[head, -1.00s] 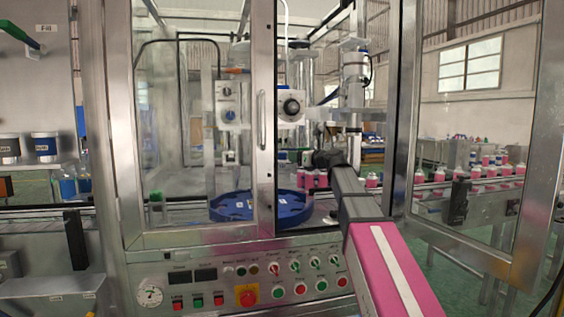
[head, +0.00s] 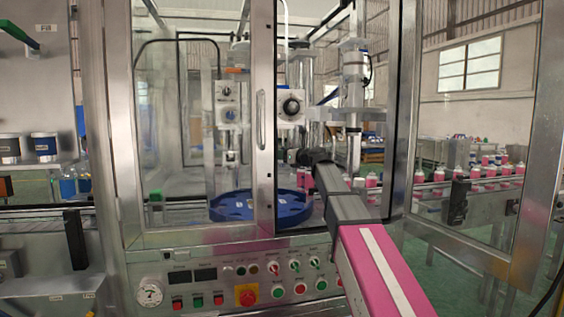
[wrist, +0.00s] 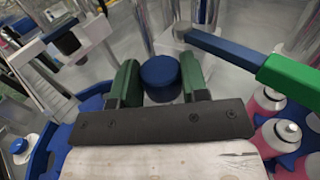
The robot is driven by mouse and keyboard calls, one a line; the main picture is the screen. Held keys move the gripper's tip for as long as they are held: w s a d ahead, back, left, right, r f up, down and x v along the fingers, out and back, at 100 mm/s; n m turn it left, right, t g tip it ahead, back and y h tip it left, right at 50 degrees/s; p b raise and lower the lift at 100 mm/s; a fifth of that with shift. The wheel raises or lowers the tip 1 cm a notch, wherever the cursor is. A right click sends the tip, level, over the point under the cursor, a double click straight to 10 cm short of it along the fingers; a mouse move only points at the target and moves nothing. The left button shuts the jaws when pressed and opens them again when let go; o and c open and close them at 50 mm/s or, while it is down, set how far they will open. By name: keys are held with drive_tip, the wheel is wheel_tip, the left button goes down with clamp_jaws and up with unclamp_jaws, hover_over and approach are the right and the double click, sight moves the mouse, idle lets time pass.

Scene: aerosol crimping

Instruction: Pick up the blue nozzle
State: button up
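The blue nozzle (wrist: 161,76) shows in the wrist view as a short, round blue piece between the two green fingers of my gripper (wrist: 160,84). It fills the gap, and both fingers appear to press against its sides. In the head view my gripper (head: 296,156) reaches into the machine's open doorway, above the far side of the blue star wheel (head: 235,207). The nozzle is too small to make out there. What lies beneath the nozzle is hidden in the wrist view.
In the wrist view, a blue and green bar (wrist: 228,50) crosses close to the right finger, and pink bottles (wrist: 278,136) stand at the lower right. A dark sensor head (wrist: 66,42) is at the upper left. In the head view, the door post (head: 263,130) stands left of my arm.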

drive_tip(key=shift+r, duration=0.1)
drive_tip(key=shift+r, duration=0.5)
drive_tip(key=shift+s+d+r, duration=0.2)
drive_tip(key=shift+r, duration=0.4)
drive_tip(key=shift+s+d+r, duration=0.15)
drive_tip(key=shift+r, duration=0.45)
drive_tip(key=v, duration=1.7)
